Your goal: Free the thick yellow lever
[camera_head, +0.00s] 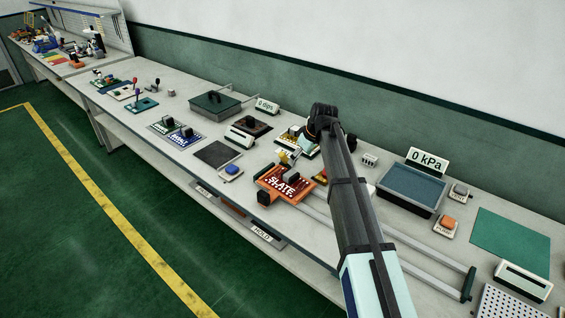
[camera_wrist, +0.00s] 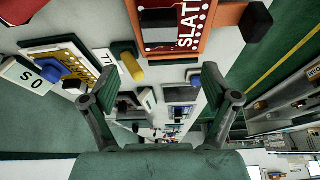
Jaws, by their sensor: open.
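The thick yellow lever (camera_wrist: 132,70) shows in the wrist view as a short rounded yellow bar by a dark green block, beside the orange SLATE carrier (camera_wrist: 213,32). In the head view a small yellow piece, seemingly the same lever (camera_head: 284,158), stands at the carrier's far edge. My gripper (camera_wrist: 160,88) is open, with its two fingers spread wide in the wrist view. The lever appears between the finger directions, nearer the left finger, and nothing is held. I cannot tell the distance from fingers to lever. In the head view my arm hides part of the bench behind the carrier.
The orange carrier (camera_head: 270,184) sits at the left end of two rails. A yellow board (camera_wrist: 62,62) with a blue part lies left in the wrist view. A blue button (camera_head: 232,169) and a dark mat (camera_head: 217,153) lie left of the carrier. A tank (camera_head: 411,187) stands right of my arm.

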